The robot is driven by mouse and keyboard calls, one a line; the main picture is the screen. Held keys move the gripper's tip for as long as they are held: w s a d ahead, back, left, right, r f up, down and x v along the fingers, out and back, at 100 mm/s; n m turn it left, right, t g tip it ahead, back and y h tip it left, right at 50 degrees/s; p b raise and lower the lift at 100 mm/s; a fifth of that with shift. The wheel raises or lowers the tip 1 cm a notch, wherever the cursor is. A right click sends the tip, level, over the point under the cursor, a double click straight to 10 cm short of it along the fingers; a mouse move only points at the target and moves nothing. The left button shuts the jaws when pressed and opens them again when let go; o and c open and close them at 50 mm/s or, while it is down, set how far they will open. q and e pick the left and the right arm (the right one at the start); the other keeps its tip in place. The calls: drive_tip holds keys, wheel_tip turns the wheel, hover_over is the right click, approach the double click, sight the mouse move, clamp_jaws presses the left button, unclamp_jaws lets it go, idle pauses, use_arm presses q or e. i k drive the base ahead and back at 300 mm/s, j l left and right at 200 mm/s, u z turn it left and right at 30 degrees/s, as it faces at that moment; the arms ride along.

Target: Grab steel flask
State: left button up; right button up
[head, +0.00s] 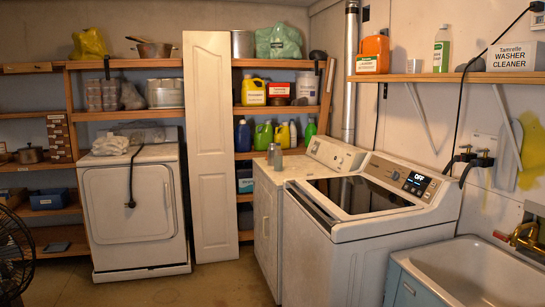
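A small grey metallic flask (275,156) stands upright in the head view, just right of centre. It is on the left part of the top of the farther white washer (294,168), near its back left corner. It looks like the steel flask, though it is small at this distance. Neither of my grippers shows in the head view, so nothing of them is seen near the flask.
A nearer washer (345,229) with a dark lid stands in front, beside a sink (470,270) at lower right. A white panel (209,150) leans left of the flask. A dryer (135,205) stands farther left. The floor (190,290) at front left is clear.

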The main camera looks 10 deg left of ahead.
sight(271, 148)
drive_tip(key=i+j+u, duration=0.65)
drive_tip(key=i, duration=0.2)
drive_tip(key=i+u, duration=0.5)
drive_tip(key=i, duration=1.7)
drive_tip(key=i+j+z, duration=0.15)
drive_tip(key=i+z, duration=0.3)
drive_tip(key=i, duration=0.15)
drive_tip(key=i+j+z, duration=0.45)
drive_tip(key=i, duration=0.15)
drive_tip(key=i+j+z, duration=0.7)
drive_tip(key=z, duration=0.15)
drive_tip(key=i+j+z, duration=0.15)
drive_tip(key=j+z, duration=0.2)
drive_tip(key=i+j+z, duration=0.1)
drive_tip(key=j+z, duration=0.2)
drive_tip(key=j, duration=0.2)
drive_tip(key=i+j+z, duration=0.1)
drive_tip(key=j+z, duration=0.6)
drive_tip(key=j, duration=0.15)
